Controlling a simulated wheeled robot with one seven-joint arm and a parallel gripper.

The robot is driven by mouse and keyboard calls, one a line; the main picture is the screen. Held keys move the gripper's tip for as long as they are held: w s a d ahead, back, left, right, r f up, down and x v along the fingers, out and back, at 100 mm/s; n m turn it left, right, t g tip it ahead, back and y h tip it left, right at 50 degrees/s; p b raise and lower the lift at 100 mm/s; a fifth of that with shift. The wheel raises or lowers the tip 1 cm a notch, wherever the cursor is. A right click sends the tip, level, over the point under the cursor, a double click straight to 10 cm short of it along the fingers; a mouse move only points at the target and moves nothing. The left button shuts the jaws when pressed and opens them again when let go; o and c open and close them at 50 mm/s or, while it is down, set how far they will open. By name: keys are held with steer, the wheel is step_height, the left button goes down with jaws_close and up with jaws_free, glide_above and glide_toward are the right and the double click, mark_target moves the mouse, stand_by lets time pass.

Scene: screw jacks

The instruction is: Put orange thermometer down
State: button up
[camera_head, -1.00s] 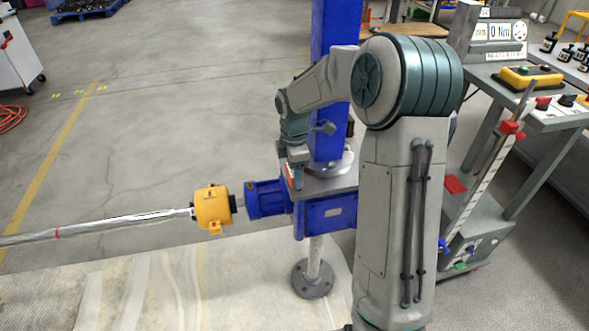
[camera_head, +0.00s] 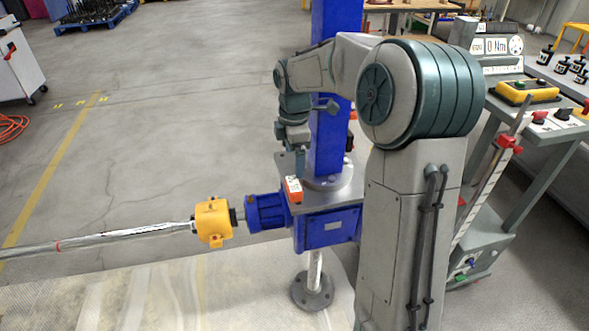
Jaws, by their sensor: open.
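The orange thermometer (camera_head: 293,189) is a small orange box with a pale face. It rests at the left edge of the grey plate (camera_head: 325,199) on top of the blue screw jack gearbox (camera_head: 328,228). My gripper (camera_head: 299,170) is open and points down just above and behind the thermometer. It looks clear of it, though the exact gap is hard to tell. The fingers are small in view and partly overlap the plate.
A blue column (camera_head: 330,120) rises from the plate close to my gripper. A blue motor (camera_head: 266,212) and yellow coupling housing (camera_head: 213,222) extend left to a long shaft (camera_head: 100,240). A control bench (camera_head: 530,115) stands right. The floor at left is open.

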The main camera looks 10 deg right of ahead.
steer(key=s+r+m+t, duration=0.1)
steer(key=s+m+t, duration=0.1)
steer(key=s+m, duration=1.6)
steer(key=s, duration=0.7)
steer(key=shift+s+a+r, duration=0.2)
steer(key=shift+s+a, duration=0.1)
steer(key=shift+o, duration=0.4)
stand_by(3.2)
